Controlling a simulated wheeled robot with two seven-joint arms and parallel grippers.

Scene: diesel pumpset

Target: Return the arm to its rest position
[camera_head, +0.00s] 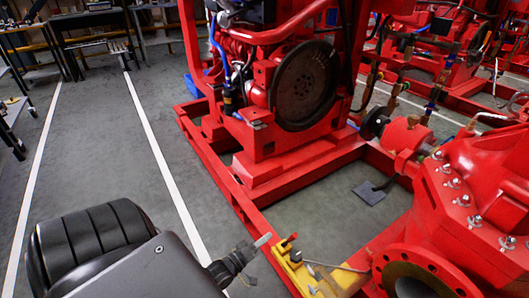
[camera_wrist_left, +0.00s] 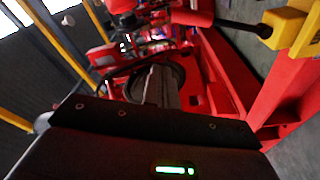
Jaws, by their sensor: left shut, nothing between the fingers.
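My left arm comes in from the lower left of the head view. Its gripper (camera_head: 256,244) is shut and empty, and it points up and right beside the red base frame (camera_head: 215,167). In the left wrist view the shut fingers (camera_wrist_left: 160,84) stand in front of the red machinery. My right arm and gripper are not in view.
The red engine with its dark flywheel (camera_head: 305,86) stands on the frame. A red pump (camera_head: 470,200) is at the right. A yellow block (camera_head: 290,268) with tools lies just right of my gripper. Grey floor (camera_head: 100,140) is clear at the left.

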